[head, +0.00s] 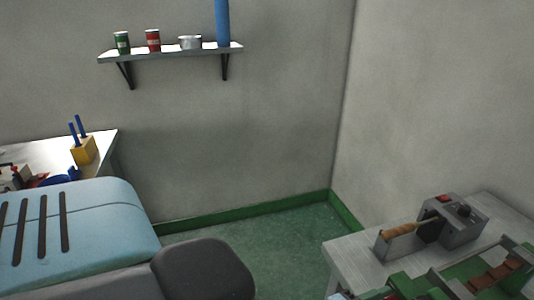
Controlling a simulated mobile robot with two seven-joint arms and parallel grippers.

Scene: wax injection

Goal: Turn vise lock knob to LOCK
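I cannot make out a vise or a knob marked LOCK in the head view. A grey box-shaped device (452,222) with a red switch (443,198) and a small black knob (464,210) stands on the grey table at the right. I cannot tell whether this knob belongs to a vise, and no marking on it is readable. Neither of my grippers is in view.
A green tray (454,279) with brown pieces (496,276) is cut off at lower right. A white table (103,142) at left holds a yellow block (84,151) with blue-handled tools. A wall shelf (170,53) holds cans.

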